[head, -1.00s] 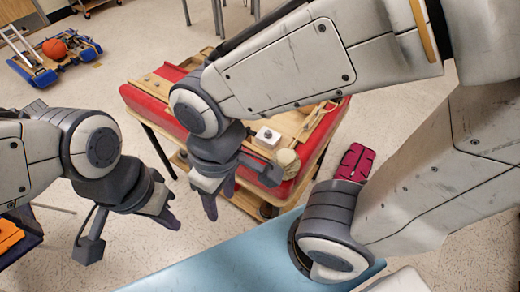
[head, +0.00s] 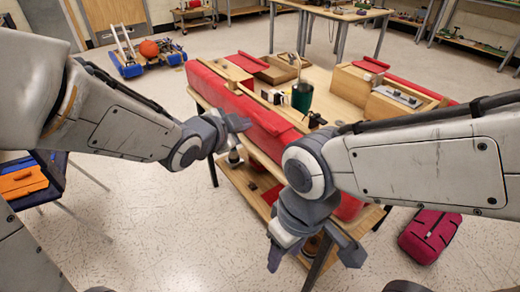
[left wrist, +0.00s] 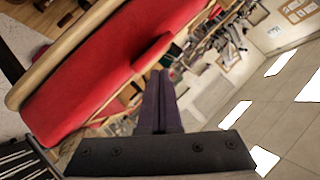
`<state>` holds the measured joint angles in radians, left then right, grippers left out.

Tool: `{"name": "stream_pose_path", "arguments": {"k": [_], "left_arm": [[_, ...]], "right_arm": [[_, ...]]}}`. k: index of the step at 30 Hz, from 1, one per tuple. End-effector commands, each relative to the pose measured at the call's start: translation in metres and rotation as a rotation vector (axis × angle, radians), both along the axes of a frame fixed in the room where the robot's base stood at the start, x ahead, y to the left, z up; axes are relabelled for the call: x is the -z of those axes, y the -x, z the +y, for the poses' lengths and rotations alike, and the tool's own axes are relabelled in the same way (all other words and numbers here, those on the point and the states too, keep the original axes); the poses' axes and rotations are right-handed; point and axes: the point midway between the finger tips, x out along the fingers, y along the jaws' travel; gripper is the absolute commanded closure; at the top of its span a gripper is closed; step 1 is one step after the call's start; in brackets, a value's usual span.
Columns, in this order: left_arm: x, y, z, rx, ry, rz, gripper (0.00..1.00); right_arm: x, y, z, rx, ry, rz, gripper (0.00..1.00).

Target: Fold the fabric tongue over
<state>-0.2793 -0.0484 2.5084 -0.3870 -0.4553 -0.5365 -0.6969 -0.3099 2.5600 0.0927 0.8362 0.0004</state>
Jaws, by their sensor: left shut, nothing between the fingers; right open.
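A red fabric-covered bumper (head: 230,98) runs along the near edge of the wooden cart. In the left wrist view the red fabric (left wrist: 95,65) fills the upper left, and a small red flap (left wrist: 152,52), which looks like the tongue, stands out from its edge. My left gripper (head: 243,122) is shut and empty beside the bumper; its purple fingers (left wrist: 160,75) end just below the flap in the wrist picture. I cannot tell whether they touch it. My right gripper (head: 275,262) is open, hanging down in front of the cart.
A magenta bag (head: 430,235) lies on the floor at right. An orange case (head: 22,182) is at left. Floor is clear in front of the cart.

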Motion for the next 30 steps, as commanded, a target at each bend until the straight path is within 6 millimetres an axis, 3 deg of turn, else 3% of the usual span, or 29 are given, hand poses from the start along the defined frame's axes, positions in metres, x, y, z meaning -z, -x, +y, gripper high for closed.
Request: {"name": "stream_pose_path", "arguments": {"k": [1, 9, 18, 24, 30], "left_arm": [[0.033, -0.009, 0.002, 0.025, -0.005, -0.069, 1.00], [0.081, -0.032, 0.005, 0.193, -0.030, -0.484, 1.00], [0.137, -0.015, 0.024, 0.322, -0.019, -0.935, 1.00], [0.161, 0.009, 0.043, 0.353, 0.009, -1.166, 1.00], [0.165, 0.023, 0.053, 0.357, 0.029, -1.272, 1.00]], "right_arm": [[0.041, 0.000, 0.000, 0.000, 0.000, 0.000, 0.48], [0.146, 0.000, 0.000, 0.000, 0.000, 0.000, 0.48], [0.259, 0.000, 0.000, -0.001, 0.000, 0.000, 0.48], [0.309, 0.000, 0.000, -0.001, 0.000, 0.000, 0.48], [0.325, 0.000, 0.000, -0.001, 0.000, 0.000, 0.48]]}}
